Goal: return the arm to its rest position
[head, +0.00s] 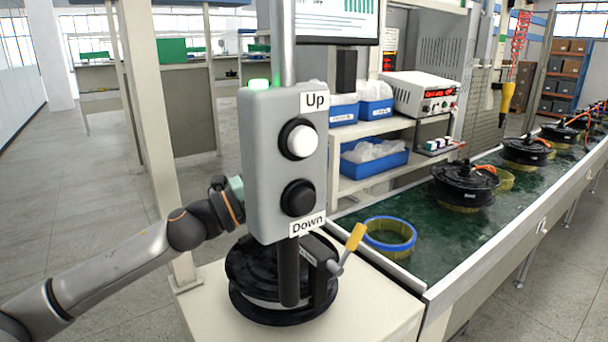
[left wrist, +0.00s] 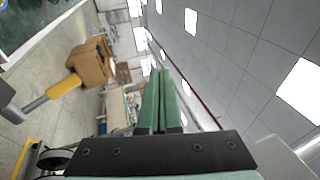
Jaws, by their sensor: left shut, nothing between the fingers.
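My left arm (head: 110,270) comes in from the left in the head view. Its wrist goes behind the grey control box, which hides the fingers there. In the left wrist view my left gripper (left wrist: 160,78) shows two green fingers pressed together, shut and empty, with ceiling and far room beyond them. The grey control box (head: 262,150) has a white Up button (head: 301,141) and a black Down button (head: 298,198). Below it a black hub motor (head: 262,298) sits on the pale stand. My right gripper is in neither view.
A yellow-handled lever (head: 355,237) sticks out right of the post; a yellow handle also shows in the left wrist view (left wrist: 64,87). The conveyor (head: 450,238) carries a blue-rimmed ring (head: 390,222) and several motors. A pale upright post (head: 155,130) stands behind my arm. Floor at left is open.

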